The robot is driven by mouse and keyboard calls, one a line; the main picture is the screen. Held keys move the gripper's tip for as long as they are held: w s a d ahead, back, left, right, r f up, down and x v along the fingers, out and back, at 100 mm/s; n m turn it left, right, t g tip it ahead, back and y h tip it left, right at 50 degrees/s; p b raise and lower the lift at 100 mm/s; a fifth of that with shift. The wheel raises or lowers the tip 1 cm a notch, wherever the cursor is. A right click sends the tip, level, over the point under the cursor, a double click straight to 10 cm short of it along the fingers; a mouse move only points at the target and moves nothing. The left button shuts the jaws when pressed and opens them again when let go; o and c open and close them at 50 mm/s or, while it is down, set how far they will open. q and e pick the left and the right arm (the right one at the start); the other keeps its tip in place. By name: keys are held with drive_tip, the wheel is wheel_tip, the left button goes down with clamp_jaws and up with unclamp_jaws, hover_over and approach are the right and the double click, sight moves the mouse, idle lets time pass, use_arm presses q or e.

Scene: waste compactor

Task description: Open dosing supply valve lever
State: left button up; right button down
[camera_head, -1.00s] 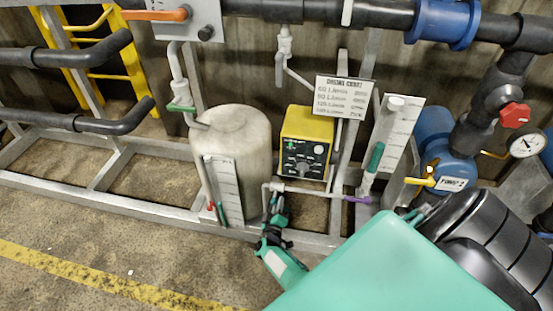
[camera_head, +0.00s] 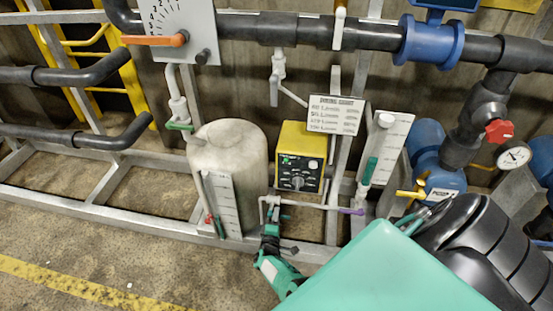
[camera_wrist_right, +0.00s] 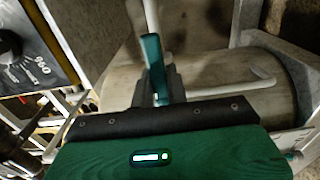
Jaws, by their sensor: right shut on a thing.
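A teal lever (camera_wrist_right: 153,65) on a thin white pipe stands between the fingers of my right gripper in the right wrist view. My right gripper (camera_head: 272,214) is shut on this lever. It also shows in the right wrist view (camera_wrist_right: 164,88). In the head view the gripper is low in front of the yellow dosing pump (camera_head: 304,158), at the thin white pipe beside the beige tank (camera_head: 232,160). There the fingers hide most of the lever, and its exact angle is hard to tell. My left gripper is not in view.
A scale panel (camera_head: 221,204) stands left of my gripper. Another panel with a teal lever (camera_head: 369,170) stands right of the pump. A purple-handled valve (camera_head: 352,211) and a yellow-handled valve (camera_head: 411,193) are further right. A metal frame rail runs low along the floor.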

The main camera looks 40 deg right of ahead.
drive_tip(key=shift+s+a+f, duration=0.1)
drive_tip(key=shift+a+f, duration=0.1)
drive_tip(key=c, duration=1.5)
unclamp_jaws()
drive_tip(key=shift+o, duration=0.6)
drive_tip(key=shift+d+r, duration=0.1)
drive_tip(key=shift+r, duration=0.05)
